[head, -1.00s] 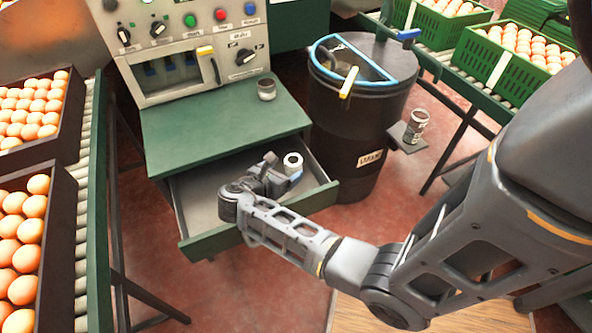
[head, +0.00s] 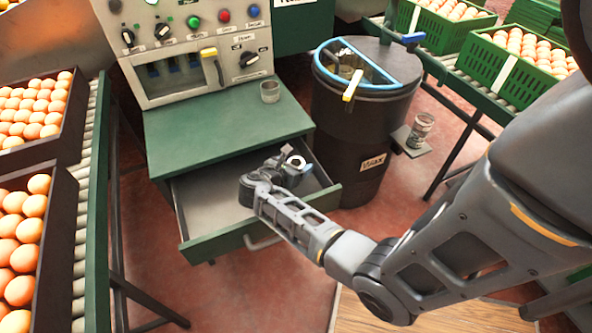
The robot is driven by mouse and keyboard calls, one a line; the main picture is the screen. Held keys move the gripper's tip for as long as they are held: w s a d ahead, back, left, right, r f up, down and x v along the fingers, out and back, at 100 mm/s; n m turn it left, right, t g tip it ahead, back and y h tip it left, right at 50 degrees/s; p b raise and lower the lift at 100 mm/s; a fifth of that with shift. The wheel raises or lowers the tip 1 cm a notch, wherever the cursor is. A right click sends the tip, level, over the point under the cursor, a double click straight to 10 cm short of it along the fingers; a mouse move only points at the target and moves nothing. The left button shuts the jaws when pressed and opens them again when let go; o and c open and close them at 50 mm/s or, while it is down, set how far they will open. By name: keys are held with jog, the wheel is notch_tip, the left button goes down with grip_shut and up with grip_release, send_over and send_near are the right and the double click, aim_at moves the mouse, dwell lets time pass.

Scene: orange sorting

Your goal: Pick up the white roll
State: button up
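The white roll (head: 297,161) is a small white ring with a dark hole, at the back right of the open green drawer (head: 215,246). My gripper (head: 296,160) is over the drawer at the roll. One finger is at the roll's upper left and the other at its lower right. Whether the fingers press on the roll or stand slightly apart from it is too small to tell. The lower part of the roll is hidden by my gripper.
A green bench top (head: 222,130) with a small metal cup (head: 270,91) is above the drawer. A black bin (head: 352,135) with a blue rim stands close right. A glass jar (head: 420,130) sits on a small shelf. Egg crates (head: 58,240) line the left.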

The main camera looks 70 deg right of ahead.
jog(key=c, duration=0.8)
